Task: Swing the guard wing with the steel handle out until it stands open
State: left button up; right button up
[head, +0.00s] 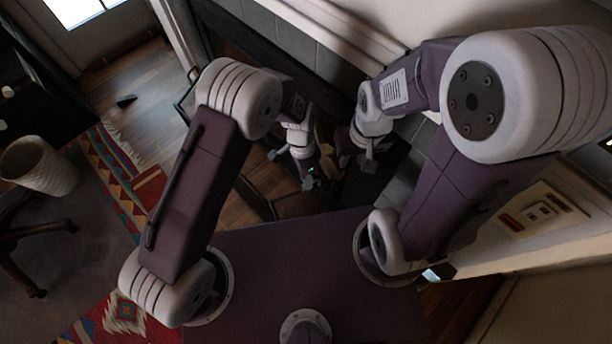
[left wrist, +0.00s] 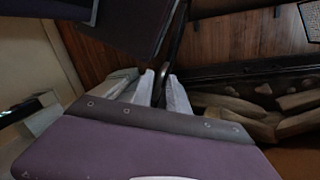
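My left gripper (head: 292,170) reaches down beside a dark-framed guard panel (head: 300,205) in the head view. In the left wrist view its two pale fingers (left wrist: 161,92) stand close together, with a thin dark curved bar (left wrist: 177,45) running between or just behind them. I cannot tell whether the fingers press on this bar, or whether it is the steel handle or a frame edge. My right gripper (head: 356,163) hangs to the right with its fingers apart and nothing seen between them. The arms hide much of the guard, and its wing cannot be made out clearly.
Logs (left wrist: 270,115) lie in a dark hearth in the left wrist view. A pale wall with skirting runs behind the arms. A woven basket (head: 40,165) and a patterned rug (head: 125,190) are at the left.

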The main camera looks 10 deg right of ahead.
pick_arm(q)
jog(key=shift+o, duration=0.2)
jog(key=shift+r, duration=0.1)
notch_tip(320, 180, up, 9)
jog(key=w+p, duration=0.1)
jog(key=shift+w+a+p, duration=0.15)
jog(key=shift+w+p, duration=0.2)
jog(key=shift+w, duration=0.05)
